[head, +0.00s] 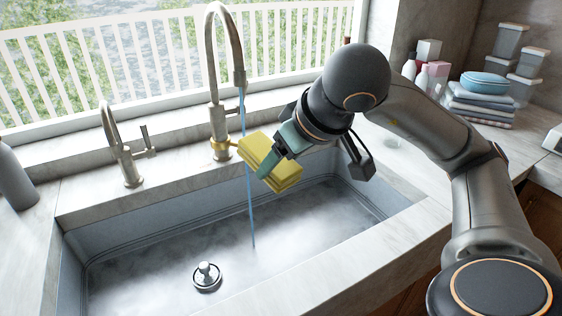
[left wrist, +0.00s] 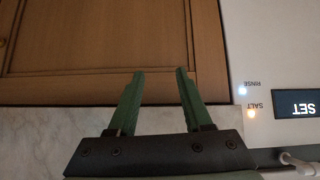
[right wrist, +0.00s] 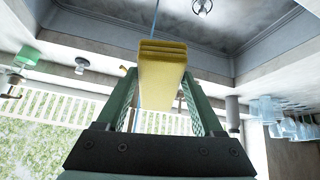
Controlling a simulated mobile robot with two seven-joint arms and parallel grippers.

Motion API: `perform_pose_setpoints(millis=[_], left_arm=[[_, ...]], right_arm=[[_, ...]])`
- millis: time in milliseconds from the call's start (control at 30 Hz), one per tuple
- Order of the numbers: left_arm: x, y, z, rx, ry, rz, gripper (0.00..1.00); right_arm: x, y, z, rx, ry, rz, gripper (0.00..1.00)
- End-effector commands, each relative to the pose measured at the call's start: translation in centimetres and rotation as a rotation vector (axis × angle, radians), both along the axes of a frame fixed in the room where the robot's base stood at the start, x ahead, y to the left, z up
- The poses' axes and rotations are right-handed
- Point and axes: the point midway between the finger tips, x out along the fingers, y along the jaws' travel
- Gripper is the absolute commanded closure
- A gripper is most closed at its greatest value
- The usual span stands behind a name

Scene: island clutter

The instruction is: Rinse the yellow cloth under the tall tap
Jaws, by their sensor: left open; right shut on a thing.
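The yellow cloth (head: 257,149) is a folded, layered block above the sink's back edge. My right gripper (head: 272,160) is shut on it; its fingers sit on both sides of the cloth (right wrist: 162,70) in the right wrist view. The tall tap (head: 220,95) stands behind the sink, and a thin blue water stream (head: 251,215) runs from its spout into the basin. The stream passes by the cloth's left end in the head view; I cannot tell whether it touches. My left gripper (left wrist: 158,73) is open and empty; the head view does not show it.
The sink (head: 140,265) holds a drain plug (head: 207,277). A shorter tap (head: 125,150) stands left of the tall one. A grey bottle (head: 15,180) is far left; folded towels (head: 482,103) and containers are back right. My left gripper faces a wooden cabinet (left wrist: 90,40) and white appliance (left wrist: 265,35).

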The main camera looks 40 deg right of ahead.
Motion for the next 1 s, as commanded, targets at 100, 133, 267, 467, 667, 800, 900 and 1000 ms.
perform_pose_setpoints(millis=[100, 133, 267, 467, 667, 800, 900, 1000], left_arm=[[0.0, 0.0, 0.0, 0.000, 0.000, 0.000, 0.50], [0.0, 0.0, 0.0, 0.000, 0.000, 0.000, 0.50], [0.0, 0.0, -0.1, 0.000, 0.000, 0.000, 0.50], [0.0, 0.0, 0.2, 0.000, 0.000, 0.000, 0.50], [0.0, 0.0, 0.6, 0.000, -0.003, -0.001, 0.50], [0.1, 0.0, 1.0, 0.000, -0.003, -0.001, 0.50], [0.1, 0.0, 1.3, 0.000, -0.003, -0.001, 0.50], [0.0, 0.0, 1.6, 0.001, -0.003, 0.000, 0.50]], right_arm=[[0.0, 0.0, 0.0, 0.000, 0.000, 0.000, 0.86], [0.0, 0.0, 0.0, 0.000, 0.000, 0.000, 0.86], [-0.1, 0.0, -0.1, 0.000, -0.003, 0.000, 0.86], [1.0, -0.2, 0.1, 0.003, -0.001, 0.000, 0.86], [2.9, -0.7, 0.1, 0.003, -0.001, -0.001, 0.86], [4.3, -1.1, 0.1, 0.003, -0.002, -0.001, 0.86], [5.3, -1.3, 0.1, 0.003, 0.000, -0.002, 0.86], [6.2, -1.6, 0.2, 0.003, -0.001, -0.001, 0.86]])
